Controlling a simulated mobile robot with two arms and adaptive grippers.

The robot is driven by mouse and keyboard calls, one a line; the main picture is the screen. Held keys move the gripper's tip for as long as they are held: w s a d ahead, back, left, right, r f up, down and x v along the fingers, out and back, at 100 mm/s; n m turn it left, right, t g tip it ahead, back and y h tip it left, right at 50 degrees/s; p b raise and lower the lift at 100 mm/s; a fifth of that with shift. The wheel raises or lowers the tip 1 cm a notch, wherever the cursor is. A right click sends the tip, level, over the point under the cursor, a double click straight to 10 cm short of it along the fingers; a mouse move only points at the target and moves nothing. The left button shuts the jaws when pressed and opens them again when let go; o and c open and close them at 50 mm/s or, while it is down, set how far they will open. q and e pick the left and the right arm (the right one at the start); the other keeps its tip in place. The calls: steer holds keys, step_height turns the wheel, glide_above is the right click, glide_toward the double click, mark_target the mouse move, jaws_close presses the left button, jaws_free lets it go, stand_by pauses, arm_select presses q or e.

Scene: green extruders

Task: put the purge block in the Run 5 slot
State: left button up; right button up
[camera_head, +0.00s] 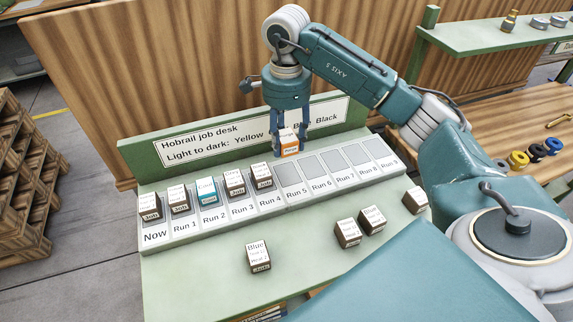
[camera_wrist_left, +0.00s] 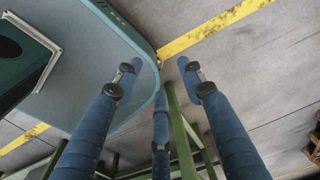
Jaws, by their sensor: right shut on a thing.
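The purge block (camera_head: 289,149), orange with a white top, is held between the fingers of my right gripper (camera_head: 290,140). It appears raised over the back part of the sloped rack, just above the Run 5 slot (camera_head: 288,175); the exact gap is hard to tell. The Run 5 slot shows an empty grey recess with its label in front. My left gripper (camera_wrist_left: 158,75) shows in the left wrist view with its fingers apart and nothing between them, over the floor and away from the desk.
Blocks fill the slots from Now to Run 4, including a teal block (camera_head: 208,192) in Run 2. Slots Run 6 to Run 9 are empty. Several loose blocks, including a Blue one (camera_head: 257,257), lie on the green desk (camera_head: 190,285). A sign board (camera_head: 230,132) stands behind the rack.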

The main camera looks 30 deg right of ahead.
steer(key=p, duration=0.1)
glide_above(287, 174)
step_height(287, 174, down, 6)
steer(key=shift+r, duration=0.25)
step_height(287, 174, down, 4)
steer(key=shift+f+p, duration=0.1)
steer(key=shift+p, duration=0.65)
arm_select(q)
steer(key=d+r, duration=0.2)
steer(key=r, duration=0.1)
arm_select(e)
steer(key=o, duration=0.9)
steer(key=shift+r, duration=0.25)
step_height(287, 174, up, 11)
steer(key=b, duration=0.4)
steer(key=shift+f, duration=0.2)
arm_select(q)
steer(key=shift+d+f, duration=0.1)
steer(key=shift+f, duration=1.9)
arm_select(e)
steer(key=shift+r, duration=0.6)
